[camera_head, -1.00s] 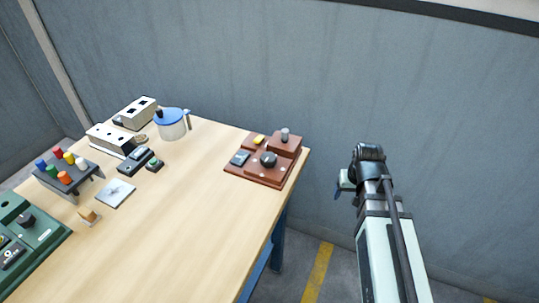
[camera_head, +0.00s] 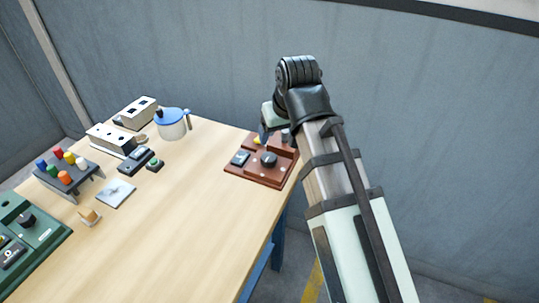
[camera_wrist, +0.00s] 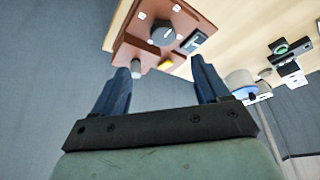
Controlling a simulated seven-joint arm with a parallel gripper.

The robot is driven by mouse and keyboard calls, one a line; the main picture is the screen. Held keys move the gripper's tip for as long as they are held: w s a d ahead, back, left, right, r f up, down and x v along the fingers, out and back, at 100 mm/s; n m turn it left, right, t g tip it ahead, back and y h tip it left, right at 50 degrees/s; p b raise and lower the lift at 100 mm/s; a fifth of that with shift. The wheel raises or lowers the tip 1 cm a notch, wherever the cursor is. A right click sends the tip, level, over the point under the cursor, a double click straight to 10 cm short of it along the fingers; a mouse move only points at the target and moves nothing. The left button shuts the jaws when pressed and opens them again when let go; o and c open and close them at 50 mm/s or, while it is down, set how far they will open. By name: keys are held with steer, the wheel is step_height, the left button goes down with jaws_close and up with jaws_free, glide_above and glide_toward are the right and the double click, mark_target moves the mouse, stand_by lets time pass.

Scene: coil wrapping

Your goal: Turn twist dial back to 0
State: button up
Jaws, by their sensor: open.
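A brown stepped control box (camera_head: 256,177) sits at the right end of the table. On its lower step is a round black dial (camera_head: 268,159) with a short pale pointer mark; it also shows in the wrist view, as a dark knob (camera_wrist: 162,33). Scale figures are too small to read. The box also carries a yellow button (camera_wrist: 166,64), a grey cylindrical knob (camera_wrist: 136,67) and a small dark switch block (camera_wrist: 193,42). My gripper (camera_wrist: 160,65) is open and empty, its blue fingers apart. In the head view it hangs above the box's back part, partly hidden by my arm.
Left on the table (camera_head: 193,215) stand a white jug with a blue lid (camera_head: 172,125), pale boxes (camera_head: 112,140), a rack of coloured pegs (camera_head: 68,172) and a green panel with its own black knob (camera_head: 27,220). The wall is behind; the table's middle is clear.

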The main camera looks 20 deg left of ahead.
mark_target(269, 157)
steer(key=shift+a+x, duration=0.2)
steer(key=shift+x, duration=3.1)
steer(key=shift+a+x, duration=0.15)
steer(key=shift+x, duration=3.2)
steer(key=shift+s, duration=0.15)
steer(key=c, duration=1)
steer(key=shift+c, duration=0.2)
